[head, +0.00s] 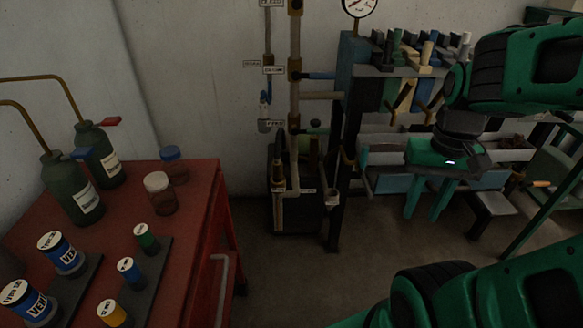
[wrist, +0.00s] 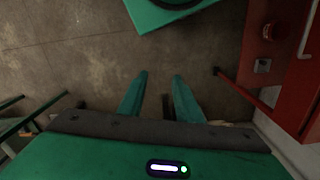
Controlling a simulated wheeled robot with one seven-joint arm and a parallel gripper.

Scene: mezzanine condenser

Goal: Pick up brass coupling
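I cannot pick out a loose brass coupling for certain in either view. Brass-coloured fittings (head: 294,70) sit on the upright pipe at the back wall in the head view. A small orange-brown piece (head: 541,184) lies on a green frame at the far right, too small to identify. My gripper (head: 427,208) hangs pointing down in front of the rack, in the right half of the head view.
A red cabinet (head: 205,215) stands at the left, with green bottles (head: 70,190), jars (head: 160,194), labelled cans (head: 62,255) and small coloured cylinders on top. A rack (head: 385,70) of tools and pipes stands at the back. The floor (head: 290,270) between is clear.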

